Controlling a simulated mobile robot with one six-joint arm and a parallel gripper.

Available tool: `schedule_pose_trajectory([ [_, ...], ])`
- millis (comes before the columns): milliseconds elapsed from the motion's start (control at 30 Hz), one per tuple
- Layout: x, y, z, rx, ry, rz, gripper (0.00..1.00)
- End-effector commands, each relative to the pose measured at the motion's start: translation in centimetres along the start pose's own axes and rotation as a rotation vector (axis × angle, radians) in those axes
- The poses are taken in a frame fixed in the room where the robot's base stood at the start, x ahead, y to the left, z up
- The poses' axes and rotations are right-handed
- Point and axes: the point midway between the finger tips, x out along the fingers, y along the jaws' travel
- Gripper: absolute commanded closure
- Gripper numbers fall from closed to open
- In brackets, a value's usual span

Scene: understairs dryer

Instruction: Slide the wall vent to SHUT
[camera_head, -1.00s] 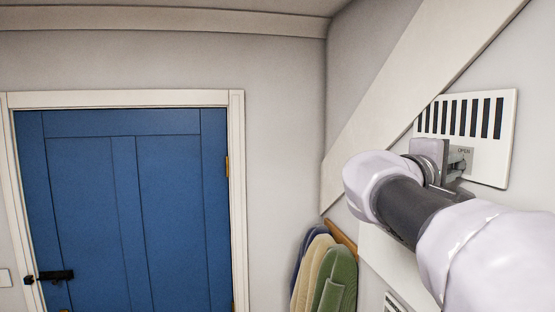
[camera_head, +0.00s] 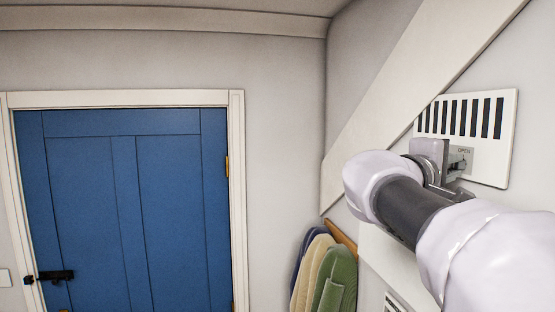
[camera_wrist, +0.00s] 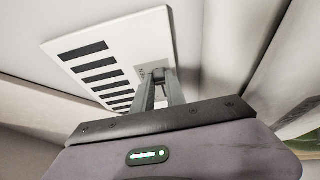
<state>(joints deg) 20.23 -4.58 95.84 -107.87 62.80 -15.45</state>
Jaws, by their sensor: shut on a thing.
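The white wall vent (camera_head: 502,142) is on the right wall, with a row of dark slots across its upper part. The word OPEN shows on a grey plate (camera_head: 466,152) below the slots. In the wrist view the vent (camera_wrist: 151,42) lies just beyond my fingers. My gripper (camera_head: 459,165) is at the grey plate. In the wrist view my gripper (camera_wrist: 160,82) is shut on a small slider knob (camera_wrist: 157,74) on that plate. The fingers hide most of the knob and part of the plate, and no SHUT label is visible.
A white sloping beam (camera_head: 415,85) runs close beside the vent's left edge. Padded garments or mitts (camera_head: 338,279) hang from a wooden rail (camera_head: 341,238) below. A blue door (camera_head: 122,200) is closed at the left. A second grille (camera_head: 394,302) shows low on the wall.

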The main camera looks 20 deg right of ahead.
Motion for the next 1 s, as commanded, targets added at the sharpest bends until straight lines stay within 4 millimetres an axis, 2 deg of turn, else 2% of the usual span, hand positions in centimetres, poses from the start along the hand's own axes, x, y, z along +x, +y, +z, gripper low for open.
schedule_pose_trajectory([
  [200, 0.2, 0.1, -0.4, 0.000, 0.000, 0.002, 1.00],
  [400, 1.7, 0.2, -4.0, -0.001, 0.001, 0.003, 1.00],
  [533, 2.4, 0.2, -5.7, 0.001, -0.001, 0.003, 1.00],
  [867, 2.6, 0.2, -6.3, 0.000, 0.001, 0.005, 1.00],
  [900, 2.6, 0.3, -6.3, 0.000, 0.001, 0.005, 0.82],
  [1000, 2.6, 0.2, -6.3, 0.001, 0.001, 0.004, 0.62],
])
